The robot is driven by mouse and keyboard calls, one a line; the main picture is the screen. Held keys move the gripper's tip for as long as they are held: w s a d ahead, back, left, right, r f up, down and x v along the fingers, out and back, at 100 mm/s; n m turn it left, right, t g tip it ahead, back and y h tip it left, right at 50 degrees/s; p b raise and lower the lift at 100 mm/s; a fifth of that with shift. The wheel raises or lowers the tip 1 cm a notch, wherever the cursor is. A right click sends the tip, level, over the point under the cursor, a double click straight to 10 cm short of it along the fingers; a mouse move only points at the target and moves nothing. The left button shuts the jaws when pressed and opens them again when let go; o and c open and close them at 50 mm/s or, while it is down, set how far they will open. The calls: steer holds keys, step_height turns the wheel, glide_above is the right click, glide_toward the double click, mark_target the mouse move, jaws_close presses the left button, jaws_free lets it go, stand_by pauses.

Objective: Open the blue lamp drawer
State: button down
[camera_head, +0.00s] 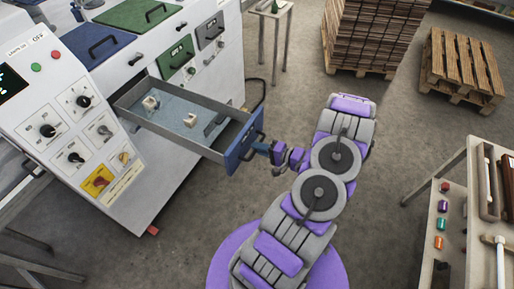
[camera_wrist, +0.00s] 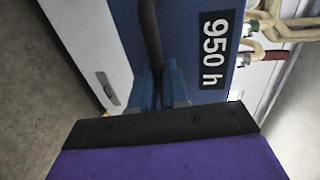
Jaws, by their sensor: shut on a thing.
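The blue-fronted lamp drawer (camera_head: 243,146) is pulled well out of the white machine in the head view. Its grey tray is exposed, with small pale blocks (camera_head: 190,120) lying inside. In the wrist view the blue drawer front (camera_wrist: 190,40) fills the middle and bears a "950 h" label (camera_wrist: 216,50). My gripper (camera_head: 266,149) is at the drawer front. In the wrist view its blue fingers (camera_wrist: 162,85) are shut on the dark bar handle (camera_wrist: 151,40). The exact contact at the fingertips is partly hidden.
The white machine (camera_head: 150,190) carries a control panel with knobs on the left. Green (camera_head: 178,57) and grey (camera_head: 210,31) drawers beside the open one are closed. Pallets (camera_head: 458,68) stand at the back right, and a workbench (camera_head: 455,210) at the right. Floor between is clear.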

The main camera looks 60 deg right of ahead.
steer(key=c, duration=1.5)
jaws_free()
steer(key=shift+s+f, duration=0.2)
steer(key=shift+f, duration=0.2)
steer(key=o, duration=0.3)
steer(key=shift+d+r, duration=0.1)
steer(key=shift+d, duration=0.2)
steer(key=b+v, duration=0.1)
steer(key=v, duration=1.6)
steer(key=shift+s, duration=0.2)
steer(key=shift+d, duration=0.15)
